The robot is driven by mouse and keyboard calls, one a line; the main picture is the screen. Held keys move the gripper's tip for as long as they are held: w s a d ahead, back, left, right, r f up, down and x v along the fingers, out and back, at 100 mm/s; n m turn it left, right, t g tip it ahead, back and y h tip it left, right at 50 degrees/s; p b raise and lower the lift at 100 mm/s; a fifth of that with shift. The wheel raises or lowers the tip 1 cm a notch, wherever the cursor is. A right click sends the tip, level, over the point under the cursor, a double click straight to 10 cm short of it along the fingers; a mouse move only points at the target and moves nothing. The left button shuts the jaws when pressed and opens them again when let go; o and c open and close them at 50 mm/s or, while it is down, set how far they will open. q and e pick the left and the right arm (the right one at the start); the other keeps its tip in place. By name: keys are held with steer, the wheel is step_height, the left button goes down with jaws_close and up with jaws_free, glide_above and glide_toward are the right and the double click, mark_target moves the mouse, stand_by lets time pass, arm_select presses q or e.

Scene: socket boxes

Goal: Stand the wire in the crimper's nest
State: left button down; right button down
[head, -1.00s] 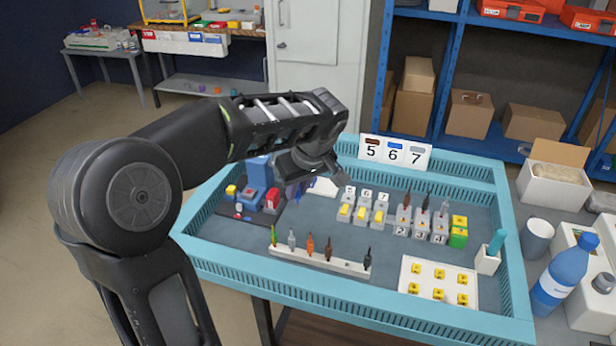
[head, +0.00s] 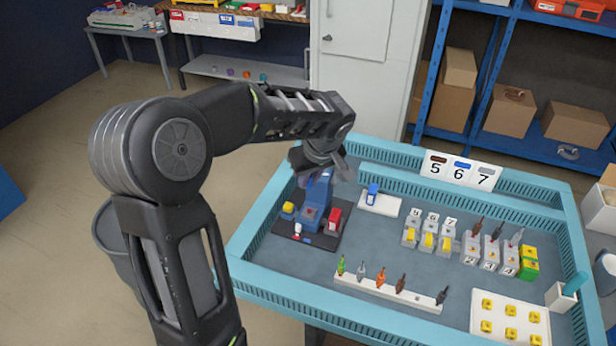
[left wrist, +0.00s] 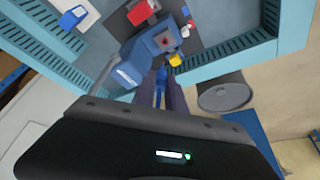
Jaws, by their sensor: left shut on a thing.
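The crimper (head: 318,201) is a blue press on a dark base at the left end of the tray, with a red block and a yellow block beside it. It also shows in the left wrist view (left wrist: 130,68). My left gripper (head: 322,174) hangs over the back of the crimper and partly covers it. In the left wrist view its fingers (left wrist: 162,92) are shut on a small blue piece (left wrist: 162,75), apparently the wire, close to the crimper's side. The nest cannot be made out clearly. My right gripper is not in view.
A teal tray rim (head: 415,326) surrounds the work area. A white rack (head: 388,291) of coloured tips stands in front. A white block (head: 380,202) with a blue piece is right of the crimper. Grey socket boxes (head: 428,238) and a white pad (head: 510,318) lie farther right.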

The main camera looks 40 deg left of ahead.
arm_select(q)
steer(key=shift+d+f, duration=0.1)
steer(key=shift+f, duration=0.3)
step_height(320, 180, down, 5)
steer(key=shift+r+b, duration=0.15)
steer(key=shift+b, duration=0.75)
steer(key=shift+r, duration=0.1)
steer(key=shift+b, duration=0.45)
steer(key=shift+f+b, duration=0.3)
steer(key=shift+b, duration=0.35)
